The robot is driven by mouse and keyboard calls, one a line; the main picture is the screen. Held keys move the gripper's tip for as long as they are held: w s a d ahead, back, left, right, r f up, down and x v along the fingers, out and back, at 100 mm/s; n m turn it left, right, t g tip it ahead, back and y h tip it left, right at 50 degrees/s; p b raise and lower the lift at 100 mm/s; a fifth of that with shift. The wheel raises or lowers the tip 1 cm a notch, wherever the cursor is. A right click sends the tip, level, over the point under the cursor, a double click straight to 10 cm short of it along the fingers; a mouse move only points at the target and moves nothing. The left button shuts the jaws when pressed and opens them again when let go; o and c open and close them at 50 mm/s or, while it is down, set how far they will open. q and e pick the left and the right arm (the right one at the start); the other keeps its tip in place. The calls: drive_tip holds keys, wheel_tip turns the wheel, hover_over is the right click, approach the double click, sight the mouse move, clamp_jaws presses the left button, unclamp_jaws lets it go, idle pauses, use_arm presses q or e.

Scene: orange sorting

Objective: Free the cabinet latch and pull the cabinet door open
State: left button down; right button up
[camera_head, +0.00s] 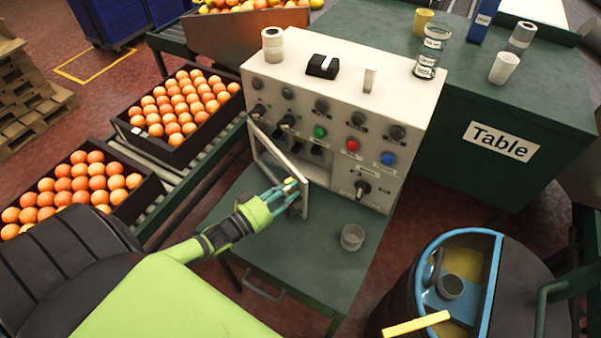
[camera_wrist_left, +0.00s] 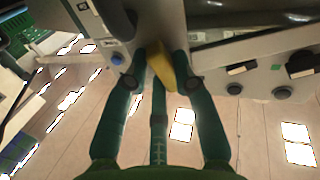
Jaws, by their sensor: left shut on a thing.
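The cabinet (camera_head: 340,120) is a white box with knobs and coloured buttons, standing on a green table. Its framed door (camera_head: 306,198) stands partly open, swung out from the front, with its free edge toward me. My left gripper (camera_head: 291,191) is at this free edge. In the left wrist view, its green fingers (camera_wrist_left: 165,75) are shut on a small yellow piece (camera_wrist_left: 160,66) by a pale surface. I cannot tell whether this piece is the latch or a handle. The fingers hide part of the door. My right gripper is not in view.
Orange crates (camera_head: 180,150) sit on rollers at the left. A round bin (camera_head: 450,290) is at the lower right.

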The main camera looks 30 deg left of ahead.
use_arm(q)
drive_tip(key=shift+s+a, duration=0.2)
drive_tip(key=shift+a, duration=0.1)
drive_tip(key=c, duration=1)
unclamp_jaws()
drive_tip(key=shift+r, duration=0.1)
drive_tip(key=shift+c, duration=0.2)
drive_tip(key=v, duration=1.2)
